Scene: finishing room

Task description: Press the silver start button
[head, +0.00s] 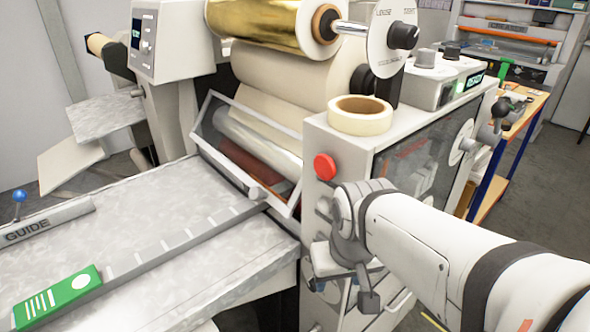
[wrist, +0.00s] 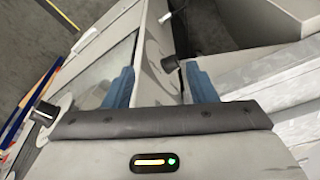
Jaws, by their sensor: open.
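On the front panel of the light grey machine (head: 312,140), a red round button (head: 325,167) shows in the head view. Just below it is a small silver-grey button (head: 323,207), partly covered by my wrist. My gripper (head: 345,282) is low in front of this panel, below the red button, and its fingers are hard to make out there. In the wrist view my gripper (wrist: 160,85) is open, with its two blue-grey fingers apart and nothing held. A dark round knob (wrist: 170,63) shows beyond the gap; I cannot tell which control it is.
A tape roll (head: 361,115) lies on the machine's top. A tilted clear guard (head: 240,150) covers the rollers at left. A feed table (head: 150,240) with a green card (head: 58,297) fills the lower left. A bench (head: 505,150) stands behind at right.

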